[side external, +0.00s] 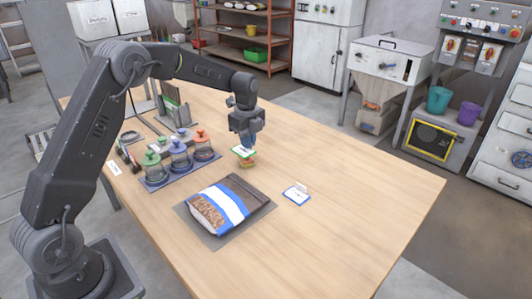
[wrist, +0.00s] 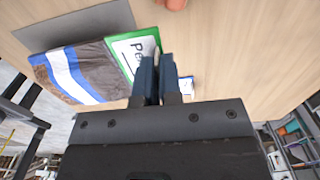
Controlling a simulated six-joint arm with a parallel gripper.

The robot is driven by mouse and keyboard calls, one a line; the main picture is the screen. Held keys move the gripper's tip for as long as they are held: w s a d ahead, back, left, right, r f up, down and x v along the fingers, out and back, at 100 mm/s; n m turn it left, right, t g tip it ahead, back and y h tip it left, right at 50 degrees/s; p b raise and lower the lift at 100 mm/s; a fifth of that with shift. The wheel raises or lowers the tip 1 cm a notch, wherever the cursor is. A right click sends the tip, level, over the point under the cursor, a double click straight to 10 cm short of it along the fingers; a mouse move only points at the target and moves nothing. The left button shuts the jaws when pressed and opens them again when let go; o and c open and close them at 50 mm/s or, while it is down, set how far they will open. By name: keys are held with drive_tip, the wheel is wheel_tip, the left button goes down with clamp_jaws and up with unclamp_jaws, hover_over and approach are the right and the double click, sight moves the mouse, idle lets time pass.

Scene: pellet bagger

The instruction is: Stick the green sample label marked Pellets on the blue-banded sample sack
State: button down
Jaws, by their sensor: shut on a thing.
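My gripper (side external: 243,143) is shut on the green-edged white label (side external: 242,151) and holds it above the table, behind the sack. In the wrist view the label (wrist: 120,48) sticks out left of my closed fingers (wrist: 158,60); its print begins "Pe" and the fingers hide the rest. The sack (side external: 240,188) is brown with a blue and white band and lies flat on a grey mat (side external: 190,219). It also shows at the left in the wrist view (wrist: 92,65), apart from my gripper.
A blue-edged card (side external: 296,196) lies on the table right of the sack. Jars with green, blue and red knobs (side external: 180,155) stand on a tray left of my gripper. The table's right side is clear.

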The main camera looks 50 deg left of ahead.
drive_tip(key=shift+s+a+r, duration=0.95)
approach(224, 194)
drive_tip(key=shift+f, duration=3.25)
drive_tip(key=shift+f, duration=0.25)
drive_tip(key=c, duration=1.2)
unclamp_jaws()
drive_tip(key=shift+r, duration=0.1)
wheel_tip(224, 194, up, 14)
drive_tip(key=shift+f, duration=0.15)
